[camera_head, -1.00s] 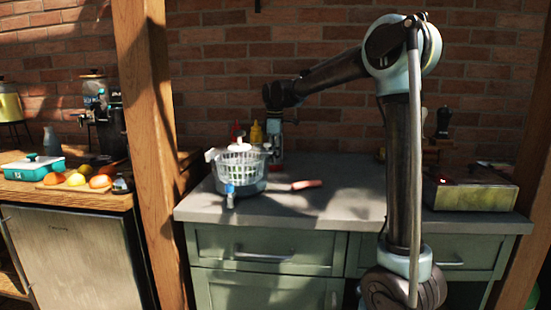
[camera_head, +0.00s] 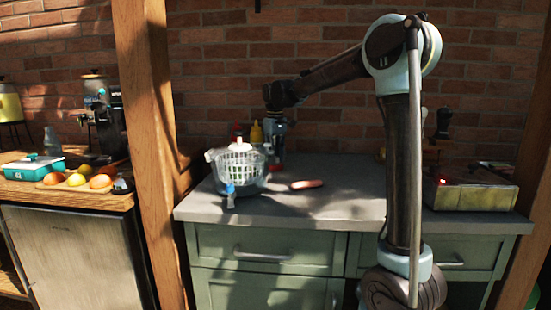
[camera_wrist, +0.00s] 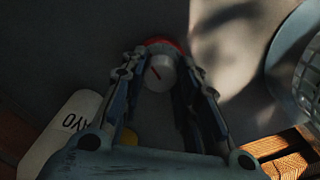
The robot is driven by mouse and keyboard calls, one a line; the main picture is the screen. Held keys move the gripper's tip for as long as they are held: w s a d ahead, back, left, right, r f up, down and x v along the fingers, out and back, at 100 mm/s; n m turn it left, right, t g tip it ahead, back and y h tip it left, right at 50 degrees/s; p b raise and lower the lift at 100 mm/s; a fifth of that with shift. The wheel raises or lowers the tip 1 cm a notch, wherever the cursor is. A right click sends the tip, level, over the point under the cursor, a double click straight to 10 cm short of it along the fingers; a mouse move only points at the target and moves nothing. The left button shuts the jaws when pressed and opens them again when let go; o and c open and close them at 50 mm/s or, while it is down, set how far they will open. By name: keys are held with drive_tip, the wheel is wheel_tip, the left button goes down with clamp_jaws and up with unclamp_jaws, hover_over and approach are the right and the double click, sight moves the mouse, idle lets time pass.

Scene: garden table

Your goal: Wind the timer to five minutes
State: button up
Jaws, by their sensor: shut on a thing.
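The timer (camera_wrist: 161,73) shows in the wrist view as a round white dial with a red pointer mark and a red edge behind it. My gripper (camera_wrist: 162,68) has one finger on each side of the dial and is shut on it. In the head view my gripper (camera_head: 275,143) points down at the back of the counter, just behind and right of the salad spinner (camera_head: 240,170).
A mustard bottle (camera_head: 256,133) stands close left of my gripper. A white bottle lettered "AYO" (camera_wrist: 65,135) is near the gripper in the wrist view. A red-handled object (camera_head: 306,184) lies on the grey counter (camera_head: 345,200), whose middle is mostly clear.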

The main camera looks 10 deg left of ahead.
drive_tip(key=shift+w, duration=0.1)
idle(0.5)
drive_tip(key=o, duration=1.1)
drive_tip(key=shift+r, duration=0.15)
wheel_tip(320, 180, up, 12)
drive_tip(key=shift+f, duration=0.2)
